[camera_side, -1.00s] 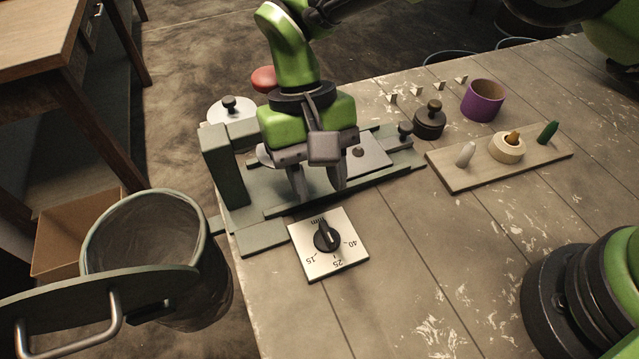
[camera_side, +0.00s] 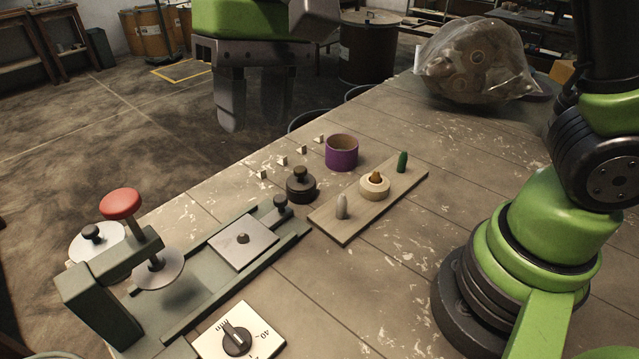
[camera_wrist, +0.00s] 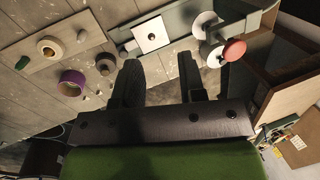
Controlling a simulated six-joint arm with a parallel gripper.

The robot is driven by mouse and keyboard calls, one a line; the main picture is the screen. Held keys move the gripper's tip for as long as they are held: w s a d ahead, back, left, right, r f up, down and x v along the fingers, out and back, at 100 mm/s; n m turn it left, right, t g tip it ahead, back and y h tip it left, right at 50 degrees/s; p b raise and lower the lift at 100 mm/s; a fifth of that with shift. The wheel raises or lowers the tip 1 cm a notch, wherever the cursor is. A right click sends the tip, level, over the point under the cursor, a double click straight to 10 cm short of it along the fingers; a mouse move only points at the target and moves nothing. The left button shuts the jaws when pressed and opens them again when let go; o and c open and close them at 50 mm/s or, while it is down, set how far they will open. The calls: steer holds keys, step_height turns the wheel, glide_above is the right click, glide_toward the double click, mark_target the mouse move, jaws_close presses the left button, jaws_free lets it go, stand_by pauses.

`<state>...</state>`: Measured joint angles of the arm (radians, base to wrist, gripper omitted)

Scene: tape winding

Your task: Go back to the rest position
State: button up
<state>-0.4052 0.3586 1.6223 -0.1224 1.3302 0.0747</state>
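My gripper (camera_side: 252,105) is raised at the top of the side view, above and behind the workbench. Its fingers point down and are apart, with nothing between them. In the wrist view, the dark fingers (camera_wrist: 160,82) also show a clear gap. The winding fixture (camera_side: 185,285) stands at the bench's left, with a red knob (camera_side: 120,203), a round disc (camera_side: 158,270) and a square plate (camera_side: 243,243) with a small peg. The dial (camera_side: 238,340) lies in front of it, partly cut off by the frame's bottom.
A wooden board (camera_side: 345,228) holds a grey peg (camera_side: 342,207), a cream tape roll (camera_side: 375,186) and a green peg (camera_side: 402,162). A purple roll (camera_side: 341,153) and a dark knobbed weight (camera_side: 300,185) stand nearby. A plastic bag (camera_side: 478,62) lies at the back.

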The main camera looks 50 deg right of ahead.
steer(key=s+d+r+m+t, duration=0.1)
steer(key=s+d+r+t, duration=0.1)
steer(key=s+d+t, duration=0.2)
steer(key=s+d+r+m+t, duration=0.1)
steer(key=s+d+r+t, duration=0.1)
steer(key=s+d, duration=0.7)
steer(key=shift+s+r+t+h, duration=0.15)
steer(key=shift+r+t+h, duration=0.2)
steer(key=shift+t, duration=0.55)
